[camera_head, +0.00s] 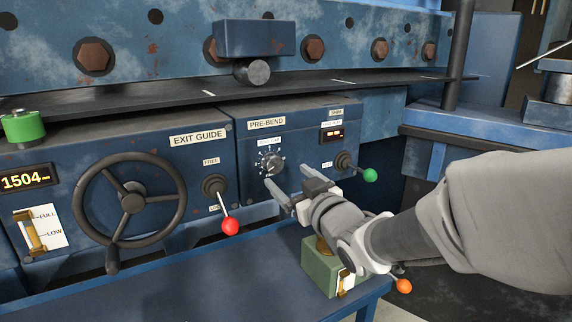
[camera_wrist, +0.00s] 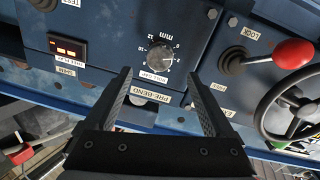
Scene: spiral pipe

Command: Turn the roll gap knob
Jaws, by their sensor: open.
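The roll gap knob (camera_head: 270,165) is a small round grey knob with a dial scale around it, on the blue PRE-BEND panel. In the wrist view the knob (camera_wrist: 160,57) shows whole, with a "mm" scale and a ROLL GAP label beside it. My gripper (camera_head: 273,177) is open and empty just in front of the panel, close to the knob and slightly below it in the head view. In the wrist view the knob appears between and beyond the two fingertips of my gripper (camera_wrist: 159,76). I see no contact with it.
A red-knobbed lever (camera_head: 229,226) and a black handwheel (camera_head: 130,201) are to the left. A green-knobbed lever (camera_head: 369,175) and a small red display (camera_head: 332,134) are to the right. A green box (camera_head: 320,268) stands below my wrist. A dark ledge (camera_head: 250,90) overhangs the panels.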

